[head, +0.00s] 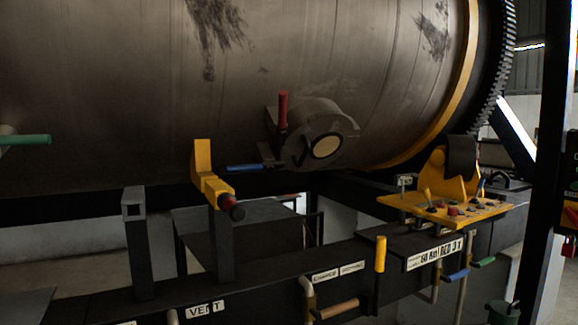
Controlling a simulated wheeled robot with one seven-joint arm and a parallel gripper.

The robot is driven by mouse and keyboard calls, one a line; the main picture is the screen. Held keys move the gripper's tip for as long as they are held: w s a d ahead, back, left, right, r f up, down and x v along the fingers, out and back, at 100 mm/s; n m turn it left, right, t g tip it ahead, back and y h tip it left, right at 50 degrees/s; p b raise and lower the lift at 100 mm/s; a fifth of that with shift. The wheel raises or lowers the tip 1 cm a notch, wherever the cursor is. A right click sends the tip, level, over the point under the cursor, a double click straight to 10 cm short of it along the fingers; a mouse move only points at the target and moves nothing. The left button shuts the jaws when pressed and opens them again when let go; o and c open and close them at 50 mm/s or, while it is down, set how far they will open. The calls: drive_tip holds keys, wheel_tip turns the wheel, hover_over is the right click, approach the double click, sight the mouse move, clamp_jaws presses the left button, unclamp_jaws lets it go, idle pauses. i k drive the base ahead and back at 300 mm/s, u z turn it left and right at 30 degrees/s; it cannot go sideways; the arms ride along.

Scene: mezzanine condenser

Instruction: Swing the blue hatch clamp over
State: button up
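The blue hatch clamp (244,167) shows as a short blue handle in the head view, roughly horizontal and pointing left. It lies at the lower left of a round hatch (323,112) on the big metal drum. A dark bracket (268,153) joins at its right end; the exact joint is too dark to tell. A red handle (283,109) stands upright at the hatch's upper left. The hatch has a pale round disc (326,147) on its face. My gripper is not in view.
The drum (150,90) fills the upper view. A yellow bracket (210,184) with a dark red knob stands on a post left of the clamp. A dark labelled rail (265,283) with several coloured levers runs below. A yellow control panel (440,207) and a dark column (545,170) stand right.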

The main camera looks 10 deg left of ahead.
sight(269, 167)
drive_tip(key=z, duration=0.1)
drive_tip(key=i, duration=0.75)
drive_tip(key=u, duration=0.85)
drive_tip(key=i, duration=0.75)
drive_tip(key=u, duration=0.8)
